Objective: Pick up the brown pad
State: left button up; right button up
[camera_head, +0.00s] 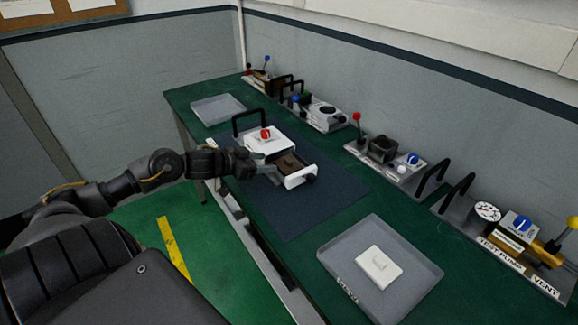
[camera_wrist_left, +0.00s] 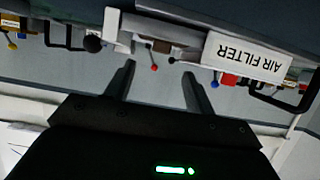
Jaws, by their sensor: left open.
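The brown pad (camera_head: 289,163) lies in the pulled-out drawer (camera_head: 301,177) of a white unit (camera_head: 268,143) on the dark blue mat. The unit has a red knob on top and a black handle behind. My left gripper (camera_head: 262,162) is open beside the unit, on its left near the drawer, apart from the pad as far as I can tell. In the left wrist view its two fingers (camera_wrist_left: 158,70) are spread with nothing between them. My right gripper is not in view.
An empty grey tray (camera_head: 218,108) stands at the far left of the green table. A nearer tray (camera_head: 336,262) holds a white pad (camera_head: 378,268). Several panels with levers, knobs and black handles line the back edge. The mat (camera_head: 335,195) is clear right of the drawer.

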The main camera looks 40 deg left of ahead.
aim_at(286, 161)
pick_arm(q)
jog(key=shift+x, duration=1.4)
jog(key=shift+w+d, duration=0.1)
jog(key=shift+w, duration=0.2)
jog(key=p+x, duration=0.1)
jog(key=x, duration=0.3)
jog(key=shift+w+f, duration=0.25)
jog(key=shift+f, duration=0.05)
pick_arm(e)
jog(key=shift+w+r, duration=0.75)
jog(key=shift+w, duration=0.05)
pick_arm(q)
jog(key=shift+c, duration=0.3)
jog(key=c, duration=1)
